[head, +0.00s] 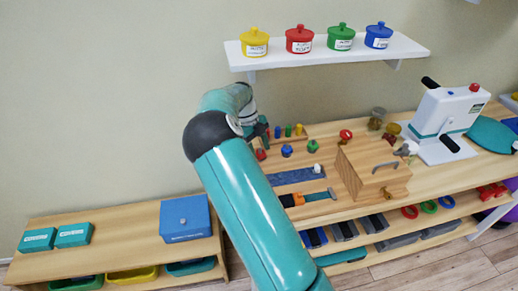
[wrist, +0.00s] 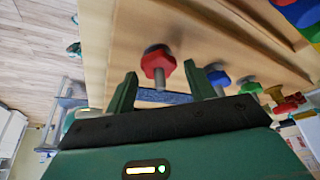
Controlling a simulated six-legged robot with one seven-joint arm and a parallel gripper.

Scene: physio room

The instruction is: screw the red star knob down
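The red star knob (wrist: 157,59) sits on a grey stem in the wooden board, in the wrist view. My gripper (wrist: 161,72) is open, with its two green fingers on either side of the knob's line. A gap shows between each finger and the knob; whether it is fully between the fingertips I cannot tell. In the head view the red knob (head: 261,154) is at the left end of the bench, just beside my forearm. My gripper is mostly hidden behind the arm there.
A blue knob (head: 286,150) and a green knob (head: 312,146) stand right of the red one. A wooden box (head: 372,166) and a white machine (head: 447,118) stand further right. A shelf (head: 330,54) with several lidded pots hangs above. A blue box (head: 185,217) is on the low left bench.

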